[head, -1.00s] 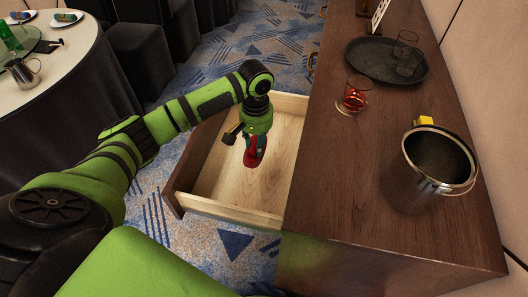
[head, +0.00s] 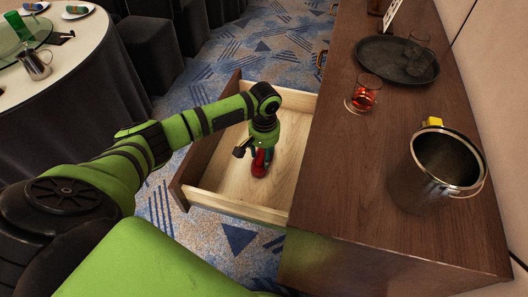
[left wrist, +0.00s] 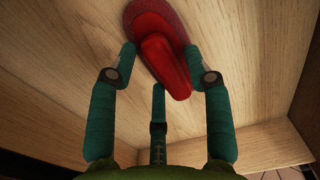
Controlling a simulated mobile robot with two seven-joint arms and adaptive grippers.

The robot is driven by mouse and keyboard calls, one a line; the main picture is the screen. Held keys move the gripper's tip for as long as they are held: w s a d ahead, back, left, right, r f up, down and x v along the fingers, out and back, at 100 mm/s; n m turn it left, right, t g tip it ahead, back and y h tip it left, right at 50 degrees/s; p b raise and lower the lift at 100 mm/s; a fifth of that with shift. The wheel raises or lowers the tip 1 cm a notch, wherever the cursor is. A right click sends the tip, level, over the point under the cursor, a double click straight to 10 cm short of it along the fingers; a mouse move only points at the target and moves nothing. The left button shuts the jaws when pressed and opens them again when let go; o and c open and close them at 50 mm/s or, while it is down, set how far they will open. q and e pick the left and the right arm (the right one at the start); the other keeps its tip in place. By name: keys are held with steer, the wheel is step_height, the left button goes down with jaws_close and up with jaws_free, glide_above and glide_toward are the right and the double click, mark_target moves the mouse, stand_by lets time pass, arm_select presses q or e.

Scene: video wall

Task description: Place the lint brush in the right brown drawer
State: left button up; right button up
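The red lint brush (head: 259,168) is inside the open brown drawer (head: 240,208), at the pale wooden bottom. In the left wrist view the lint brush (left wrist: 165,60) shows an oval head and a narrower handle. My left gripper (head: 262,150) reaches down into the drawer, right over the brush. In the left wrist view its green fingers (left wrist: 160,62) stand apart on both sides of the handle, with a gap on the left side. Whether the right finger touches the brush is hard to tell. My right gripper is not in view.
The brown cabinet top (head: 340,190) on the right carries a dark tray (head: 380,75), a glass with red liquid (head: 364,96) and a metal bucket (head: 430,185). A round table (head: 85,60) stands at the far left. The drawer bottom around the brush is clear.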

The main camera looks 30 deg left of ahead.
arm_select(q)
steer(key=shift+r, duration=0.1)
step_height(320, 180, up, 12)
stand_by(0.7)
